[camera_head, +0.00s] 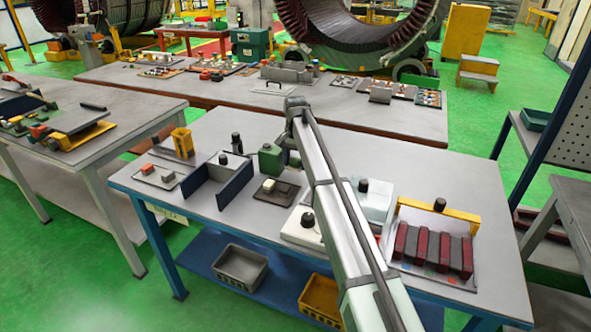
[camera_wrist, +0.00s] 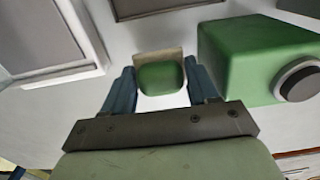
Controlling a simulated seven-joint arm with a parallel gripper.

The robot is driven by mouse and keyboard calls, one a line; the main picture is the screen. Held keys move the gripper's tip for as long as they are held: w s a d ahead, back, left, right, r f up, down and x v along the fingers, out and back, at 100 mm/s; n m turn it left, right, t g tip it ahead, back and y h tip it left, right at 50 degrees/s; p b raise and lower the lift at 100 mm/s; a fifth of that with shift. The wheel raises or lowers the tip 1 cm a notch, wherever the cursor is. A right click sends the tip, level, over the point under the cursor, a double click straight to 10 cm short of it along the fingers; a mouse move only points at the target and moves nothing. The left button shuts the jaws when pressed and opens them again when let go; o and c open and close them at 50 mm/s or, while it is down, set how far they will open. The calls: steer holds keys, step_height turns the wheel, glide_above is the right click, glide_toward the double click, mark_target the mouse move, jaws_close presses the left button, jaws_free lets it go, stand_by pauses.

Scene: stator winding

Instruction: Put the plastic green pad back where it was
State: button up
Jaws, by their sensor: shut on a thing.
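In the wrist view, the green pad (camera_wrist: 161,77) lies between the two blue fingers of my gripper (camera_wrist: 161,85). It is a small rounded green piece with a pale beige edge behind it. My gripper is shut on it. Whether the pad touches the surface below cannot be told. In the head view my arm reaches over the work table from the lower right, and its end is near the green box (camera_head: 271,158). The fingers and the pad cannot be made out clearly there.
The green box with a round dark knob stands close right of the fingers in the wrist view (camera_wrist: 245,60). A dark tray (camera_head: 285,199) with a pale block, blue upright panels (camera_head: 232,190), a white box (camera_head: 300,232) and red-and-grey blocks (camera_head: 432,248) share the table (camera_head: 470,190).

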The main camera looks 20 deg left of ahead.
mark_target(295, 169)
steer(key=shift+f, duration=1.75)
steer(key=shift+f, duration=0.1)
steer(key=o, duration=0.7)
steer(key=shift+o, duration=0.2)
step_height(295, 169, up, 12)
steer(key=shift+r, duration=0.1)
